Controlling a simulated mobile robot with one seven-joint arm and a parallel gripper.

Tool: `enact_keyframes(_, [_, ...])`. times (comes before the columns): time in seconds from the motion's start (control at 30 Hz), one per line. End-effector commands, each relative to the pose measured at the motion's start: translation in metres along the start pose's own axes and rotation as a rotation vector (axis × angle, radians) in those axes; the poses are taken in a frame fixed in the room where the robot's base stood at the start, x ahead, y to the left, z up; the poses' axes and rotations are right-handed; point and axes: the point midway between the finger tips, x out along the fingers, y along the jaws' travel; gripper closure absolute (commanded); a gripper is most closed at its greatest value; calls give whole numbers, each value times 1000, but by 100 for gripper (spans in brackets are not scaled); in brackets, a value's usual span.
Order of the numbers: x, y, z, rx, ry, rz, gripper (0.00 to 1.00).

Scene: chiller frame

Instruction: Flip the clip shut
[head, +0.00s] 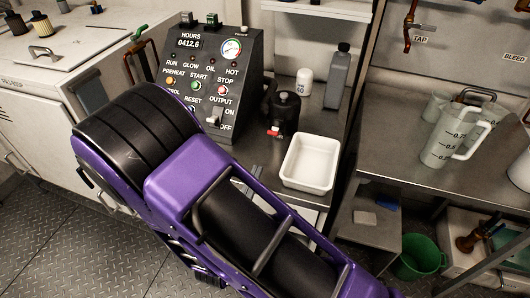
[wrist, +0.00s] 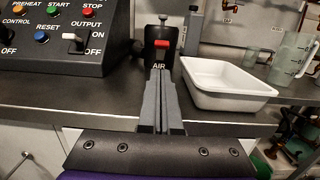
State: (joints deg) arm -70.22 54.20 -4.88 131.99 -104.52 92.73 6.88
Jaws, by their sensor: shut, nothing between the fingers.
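A black housing (head: 284,108) stands on the steel counter, right of the control panel, with a small red clip (head: 274,131) low on its front. In the wrist view the housing (wrist: 152,58) is straight ahead. Its red clip (wrist: 162,44) shows above an "AIR" label. Whether the clip is flipped up or down is too small to tell. My gripper (wrist: 160,84) is shut and empty, its grey fingers together pointing at the housing below the clip. The fingers overlap the housing's lower part; contact cannot be told. In the head view my purple arm hides the gripper.
A control panel (head: 212,82) with buttons and an output switch stands left of the housing. A white tray (head: 311,163) sits close on its right. A grey bottle (head: 338,76) and white canister (head: 304,82) stand behind. A measuring jug (head: 457,134) is on the right-hand bench.

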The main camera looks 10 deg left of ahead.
Motion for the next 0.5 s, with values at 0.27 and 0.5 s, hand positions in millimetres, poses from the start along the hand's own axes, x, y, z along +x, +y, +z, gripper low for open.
enact_keyframes(0.27, [43,-1,1,2,-2,-5,100])
enact_keyframes(0.5, [82,-1,1,1,-1,-3,100])
